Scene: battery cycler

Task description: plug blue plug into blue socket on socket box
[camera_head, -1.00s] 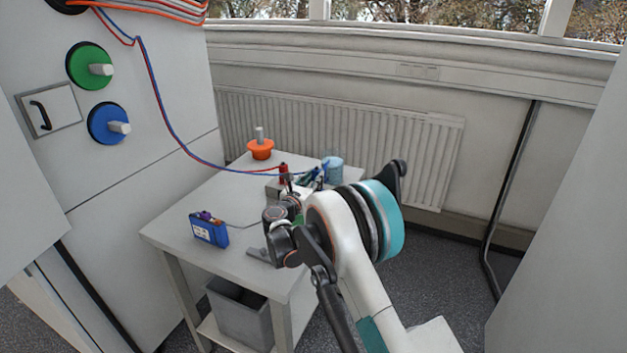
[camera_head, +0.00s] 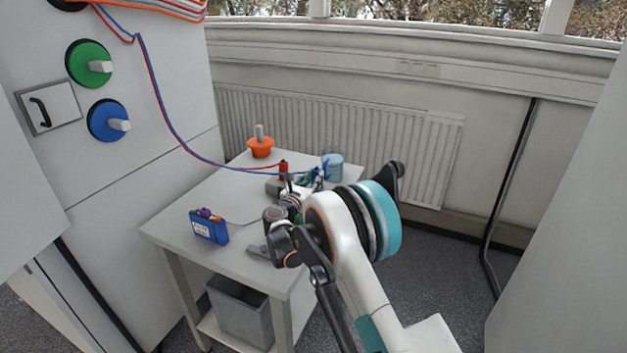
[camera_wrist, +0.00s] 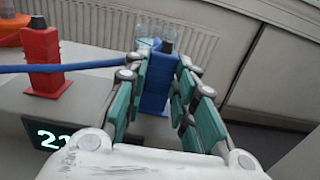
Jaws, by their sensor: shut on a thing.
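The blue plug (camera_wrist: 158,84) stands upright between the teal finger pads of my gripper (camera_wrist: 157,88) in the wrist view. My gripper is shut on it. The blue cable (camera_wrist: 85,67) runs left from it, passing in front of the red plug (camera_wrist: 42,62). The red plug stands upright on the grey socket box (camera_wrist: 95,85), which has a lit display on its front. In the head view the socket box (camera_head: 273,188) is partly behind my arm. The blue plug's lower end is at the box's right part. The blue socket is hidden, so I cannot tell whether the plug is seated.
A clear bluish container (camera_head: 333,165) stands just behind my gripper on the table (camera_head: 190,245). An orange bowl-like thing (camera_head: 260,147) stands at the back. A blue device (camera_head: 209,227) sits at the left. Red and blue cables hang from the cabinet wall.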

